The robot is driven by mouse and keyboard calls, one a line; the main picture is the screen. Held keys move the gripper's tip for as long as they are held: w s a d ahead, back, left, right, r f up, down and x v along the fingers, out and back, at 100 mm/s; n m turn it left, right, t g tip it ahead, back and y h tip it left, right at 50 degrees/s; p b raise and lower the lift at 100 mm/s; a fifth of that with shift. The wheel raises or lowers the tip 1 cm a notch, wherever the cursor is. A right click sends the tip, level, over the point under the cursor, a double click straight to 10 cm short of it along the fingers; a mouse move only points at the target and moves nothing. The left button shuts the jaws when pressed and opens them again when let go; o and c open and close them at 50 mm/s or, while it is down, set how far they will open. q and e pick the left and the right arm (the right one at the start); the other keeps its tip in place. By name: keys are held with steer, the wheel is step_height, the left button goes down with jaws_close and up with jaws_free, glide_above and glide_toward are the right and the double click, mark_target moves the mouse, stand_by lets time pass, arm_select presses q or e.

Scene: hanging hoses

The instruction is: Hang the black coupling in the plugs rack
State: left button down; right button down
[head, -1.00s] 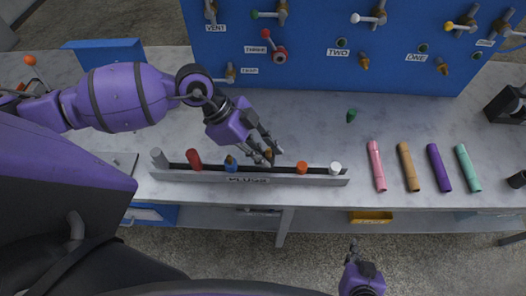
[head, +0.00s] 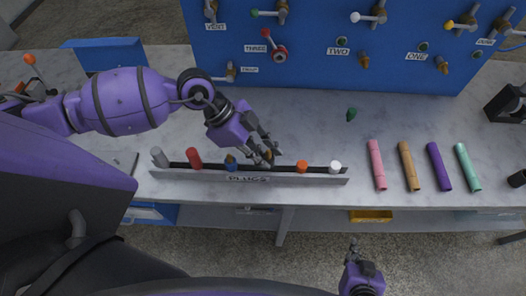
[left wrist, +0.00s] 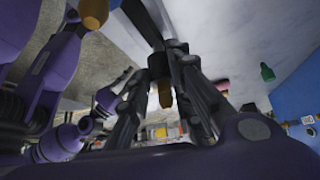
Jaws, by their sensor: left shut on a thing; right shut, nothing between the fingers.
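The plugs rack (head: 310,179) is a long grey rail with a dark slot and a "PLUGS" label, along the table's front edge. My left gripper (head: 268,157) is over it, between the blue plug (head: 231,163) and the orange plug (head: 302,166). It is shut on the black coupling (left wrist: 159,66), which has a brass-coloured tip (left wrist: 165,94) and shows between the fingers in the left wrist view. The coupling's lower end is hidden, so I cannot tell whether it is seated in the slot. My right gripper (head: 354,248) is shut and empty, in front of the table.
Grey (head: 159,157), red (head: 194,158) and white (head: 335,167) plugs also stand in the rack. Several coloured tubes (head: 408,165) lie to the right. A green plug (head: 351,114) is behind the rack. The blue valve panel (head: 320,60) stands at the back.

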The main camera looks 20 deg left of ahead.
arm_select(q)
steer(key=shift+f, duration=1.15)
steer(key=c, duration=1.5)
jaws_free()
steer(key=shift+a, duration=0.1)
steer(key=v, duration=1.2)
